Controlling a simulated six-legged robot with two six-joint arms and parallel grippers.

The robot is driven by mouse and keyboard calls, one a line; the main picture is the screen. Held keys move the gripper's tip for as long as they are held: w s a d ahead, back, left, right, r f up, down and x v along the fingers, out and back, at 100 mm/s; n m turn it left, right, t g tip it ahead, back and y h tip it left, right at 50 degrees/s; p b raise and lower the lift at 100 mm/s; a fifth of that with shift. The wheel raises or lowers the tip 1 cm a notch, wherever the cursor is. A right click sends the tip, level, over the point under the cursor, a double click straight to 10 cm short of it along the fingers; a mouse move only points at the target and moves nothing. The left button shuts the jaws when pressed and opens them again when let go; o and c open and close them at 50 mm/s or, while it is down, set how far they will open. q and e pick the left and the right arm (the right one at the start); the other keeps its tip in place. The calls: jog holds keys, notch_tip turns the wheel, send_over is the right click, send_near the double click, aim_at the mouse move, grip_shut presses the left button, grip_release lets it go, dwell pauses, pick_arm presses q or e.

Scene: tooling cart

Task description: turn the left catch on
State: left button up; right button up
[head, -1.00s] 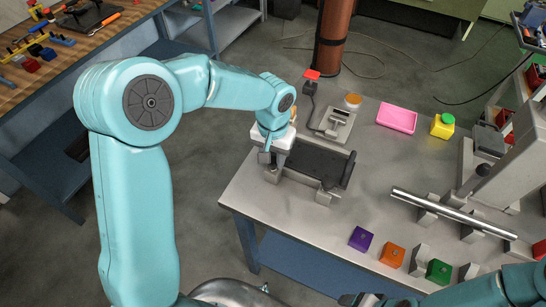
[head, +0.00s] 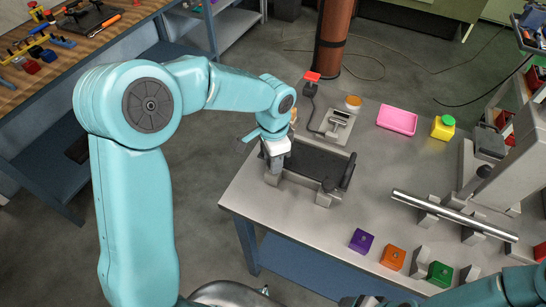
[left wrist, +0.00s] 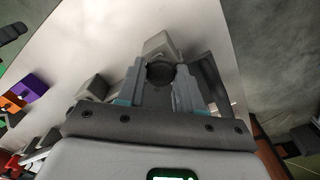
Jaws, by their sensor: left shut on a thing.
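The fixture is a dark tray (head: 312,160) on grey supports at the near left corner of the grey table. The left catch, a dark round knob (left wrist: 160,73), sits between my left fingers in the left wrist view. In the head view my gripper hides it. My left gripper (head: 273,158) is shut on this knob, above the left grey support (head: 272,178). The other catch, a dark knob (head: 329,185), stands on the right support and is free. My right arm enters at the lower right, and its gripper (head: 362,300) is barely visible at the bottom edge.
Purple (head: 361,240), orange (head: 392,258) and green (head: 439,273) blocks line the front edge. A metal rod (head: 455,214) lies on supports at right. A pink tray (head: 397,118), a yellow container (head: 443,127) and a device with a red top (head: 312,75) stand behind.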

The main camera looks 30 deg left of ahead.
pick_arm(q)
jog(key=shift+w+r+m, duration=0.1)
jog(key=shift+m, duration=0.3)
jog(key=o, duration=1)
jog(key=shift+o, duration=0.2)
notch_tip(320, 180, up, 16)
jog(key=shift+r, duration=0.15)
